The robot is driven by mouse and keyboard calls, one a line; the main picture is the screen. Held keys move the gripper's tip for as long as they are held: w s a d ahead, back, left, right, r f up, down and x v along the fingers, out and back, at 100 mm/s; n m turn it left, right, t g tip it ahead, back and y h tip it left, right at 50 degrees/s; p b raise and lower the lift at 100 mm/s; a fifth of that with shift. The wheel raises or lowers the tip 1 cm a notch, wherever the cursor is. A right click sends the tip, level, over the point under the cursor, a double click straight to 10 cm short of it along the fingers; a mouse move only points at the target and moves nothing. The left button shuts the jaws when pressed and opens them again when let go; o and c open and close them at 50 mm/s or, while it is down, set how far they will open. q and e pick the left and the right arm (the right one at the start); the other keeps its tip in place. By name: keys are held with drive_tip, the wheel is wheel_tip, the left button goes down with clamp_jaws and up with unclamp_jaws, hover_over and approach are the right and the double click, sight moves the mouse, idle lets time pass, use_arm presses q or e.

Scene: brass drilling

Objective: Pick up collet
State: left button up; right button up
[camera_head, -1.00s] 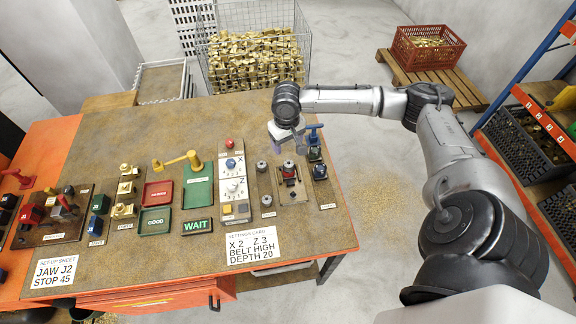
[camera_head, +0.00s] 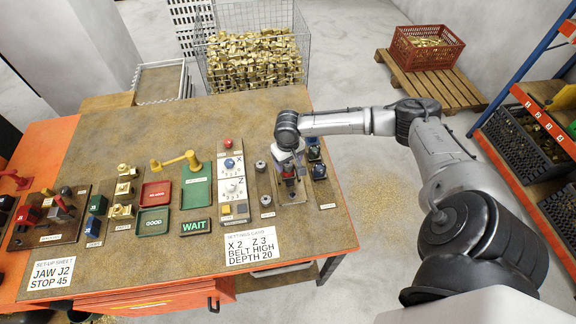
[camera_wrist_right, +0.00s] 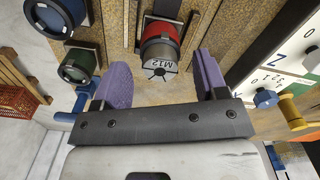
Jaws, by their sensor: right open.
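A collet (camera_wrist_right: 160,58) marked M12, with a grey slotted face and a red band, shows in the right wrist view. It stands between the two purple fingers of my right gripper (camera_wrist_right: 164,80), with a gap on both sides. In the head view my right gripper (camera_head: 287,164) is over the board at the table's right side and partly covers the collet (camera_head: 289,178). The right gripper is open and holds nothing. My left gripper is not in view.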

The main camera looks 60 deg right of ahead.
drive_tip(key=shift+f, duration=0.45)
drive_tip(key=shift+c, duration=0.4)
drive_tip(key=c, duration=1)
drive_tip(key=shift+r, duration=0.1)
